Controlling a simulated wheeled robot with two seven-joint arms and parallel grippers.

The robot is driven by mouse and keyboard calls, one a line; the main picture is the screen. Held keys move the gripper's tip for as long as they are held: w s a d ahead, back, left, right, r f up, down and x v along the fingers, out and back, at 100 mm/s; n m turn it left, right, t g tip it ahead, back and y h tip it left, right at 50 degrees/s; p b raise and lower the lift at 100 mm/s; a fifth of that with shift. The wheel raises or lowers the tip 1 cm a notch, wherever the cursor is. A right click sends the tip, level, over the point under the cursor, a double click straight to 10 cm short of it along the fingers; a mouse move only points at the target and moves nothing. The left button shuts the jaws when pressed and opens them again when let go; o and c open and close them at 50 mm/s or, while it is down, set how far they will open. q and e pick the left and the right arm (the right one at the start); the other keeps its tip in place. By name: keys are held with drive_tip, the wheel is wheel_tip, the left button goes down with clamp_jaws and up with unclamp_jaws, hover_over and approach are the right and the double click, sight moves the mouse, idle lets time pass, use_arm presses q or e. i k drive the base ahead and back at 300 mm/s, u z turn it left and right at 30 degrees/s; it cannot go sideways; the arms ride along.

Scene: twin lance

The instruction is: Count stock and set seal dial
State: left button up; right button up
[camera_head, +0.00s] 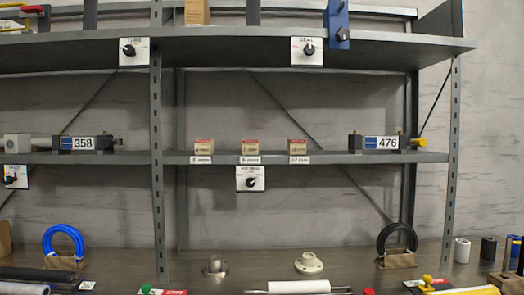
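The dial labelled SEAL (307,50) is a white plate with a black knob on the front edge of the upper shelf, right of centre. A similar dial, apparently labelled TUBE (131,51), is on the same edge further left. Below the middle shelf hang a third dial (250,180) and, at the far left, a fourth (14,177); their labels are too small to read surely. Neither gripper is visible.
Dark units reading 358 (83,144) and 476 (387,142) stand on the middle shelf. A blue hose coil (63,240), a black coil (397,238) and flanged metal parts (309,264) stand on the lower surface. A blue part (338,22) overhangs the upper shelf edge.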

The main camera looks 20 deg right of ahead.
sight(309, 49)
drive_tip(key=z, duration=0.05)
drive_tip(key=k, duration=0.5)
drive_tip(key=z, duration=2.75)
drive_tip(key=i, duration=0.35)
drive_tip(key=u, duration=2.2)
